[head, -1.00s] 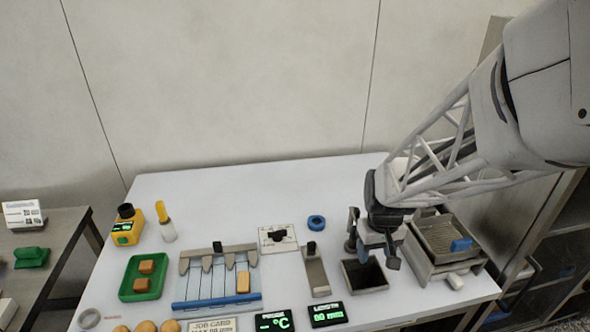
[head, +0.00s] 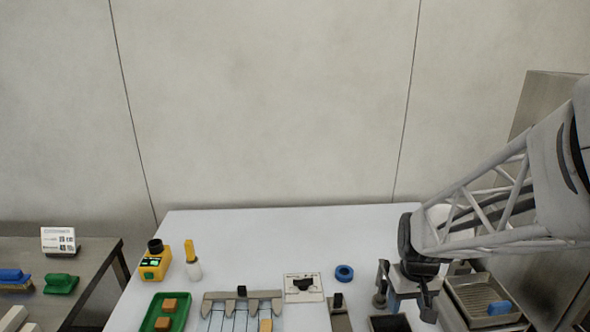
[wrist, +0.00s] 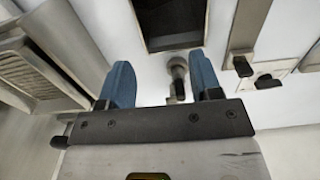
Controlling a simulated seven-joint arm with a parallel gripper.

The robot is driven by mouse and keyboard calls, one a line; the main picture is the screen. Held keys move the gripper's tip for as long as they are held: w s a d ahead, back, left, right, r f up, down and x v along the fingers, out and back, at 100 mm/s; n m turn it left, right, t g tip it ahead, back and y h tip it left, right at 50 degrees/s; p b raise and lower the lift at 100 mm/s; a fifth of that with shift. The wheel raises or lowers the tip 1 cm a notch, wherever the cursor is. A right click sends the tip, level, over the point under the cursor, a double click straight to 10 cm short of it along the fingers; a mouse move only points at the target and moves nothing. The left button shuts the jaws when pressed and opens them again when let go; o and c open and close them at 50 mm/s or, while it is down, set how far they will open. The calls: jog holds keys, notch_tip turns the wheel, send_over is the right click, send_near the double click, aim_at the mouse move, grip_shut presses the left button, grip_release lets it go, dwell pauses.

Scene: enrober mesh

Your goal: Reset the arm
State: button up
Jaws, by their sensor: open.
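My gripper (head: 405,292) is at the right part of the white table (head: 245,228), above the dark square bin (head: 390,323) and left of the metal tray. In the wrist view my gripper (wrist: 160,85) shows two blue fingers spread apart with nothing held between them. A small grey post with a round top (wrist: 178,75) shows beyond the gap between the fingers. The dark opening of the bin (wrist: 170,22) lies past it.
The metal tray with a blue block (head: 499,307) is right of my gripper. The table's back is clear.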

jog(key=s+a+r+t, duration=0.2)
jog(key=s+a+r, duration=0.7)
jog(key=s+r, duration=0.3)
notch_tip(320, 180, up, 2)
jog(key=shift+s+a+t, duration=0.15)
jog(key=shift+s+t, duration=0.1)
jog(key=shift+t, duration=0.05)
